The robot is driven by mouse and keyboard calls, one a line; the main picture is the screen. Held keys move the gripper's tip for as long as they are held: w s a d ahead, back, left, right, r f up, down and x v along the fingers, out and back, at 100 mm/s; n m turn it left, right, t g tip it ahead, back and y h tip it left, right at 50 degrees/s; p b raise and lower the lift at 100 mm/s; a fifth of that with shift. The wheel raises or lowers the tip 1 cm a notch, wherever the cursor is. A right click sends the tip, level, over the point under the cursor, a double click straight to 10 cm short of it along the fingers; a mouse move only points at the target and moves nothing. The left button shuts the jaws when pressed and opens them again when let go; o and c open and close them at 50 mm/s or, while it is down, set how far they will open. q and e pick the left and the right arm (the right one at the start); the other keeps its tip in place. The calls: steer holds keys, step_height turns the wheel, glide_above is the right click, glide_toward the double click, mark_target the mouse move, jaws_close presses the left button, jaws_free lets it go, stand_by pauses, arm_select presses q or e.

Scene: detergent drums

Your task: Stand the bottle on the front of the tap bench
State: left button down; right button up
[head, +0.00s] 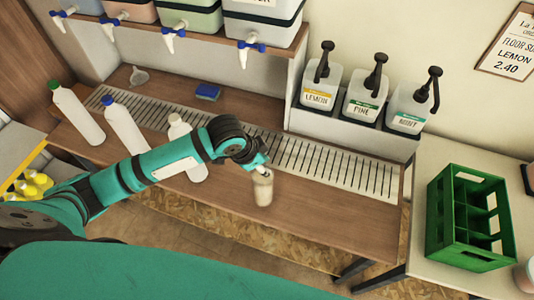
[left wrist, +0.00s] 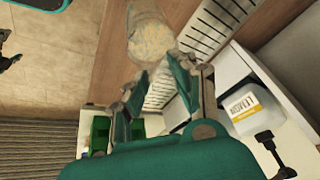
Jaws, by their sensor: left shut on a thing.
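My left gripper (head: 262,168) is shut on a small clear bottle (head: 263,189) with beige contents, over the front part of the wooden tap bench (head: 325,218). The bottle looks roughly upright; whether its base touches the wood I cannot tell. In the left wrist view the fingers (left wrist: 156,74) close at the near end of the bottle (left wrist: 150,40). Its top is partly hidden by the gripper.
White bottles with green (head: 80,115), blue (head: 125,125) and white (head: 187,140) caps stand to the left. A slotted drain (head: 320,165) runs behind. Pump bottles (head: 362,98) stand at the back and a green crate (head: 465,215) at right. Bench front right is clear.

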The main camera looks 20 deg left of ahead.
arm_select(q)
steer(key=w+f+p, duration=0.2)
steer(key=w+f, duration=0.1)
steer(key=w, duration=0.2)
steer(key=shift+w+a+f, duration=0.15)
steer(key=shift+w+f, duration=0.05)
steer(key=shift+f, duration=0.2)
arm_select(e)
steer(key=r, duration=0.3)
steer(key=shift+w+d, duration=0.1)
steer(key=shift+w, duration=0.25)
arm_select(q)
steer(key=shift+f, duration=0.15)
steer(key=c, duration=1.1)
jaws_free()
steer(key=shift+s, duration=0.1)
steer(key=b+v, duration=0.1)
steer(key=v, duration=1.1)
arm_select(e)
steer(key=shift+w+f, duration=0.1)
steer(key=shift+f, duration=0.85)
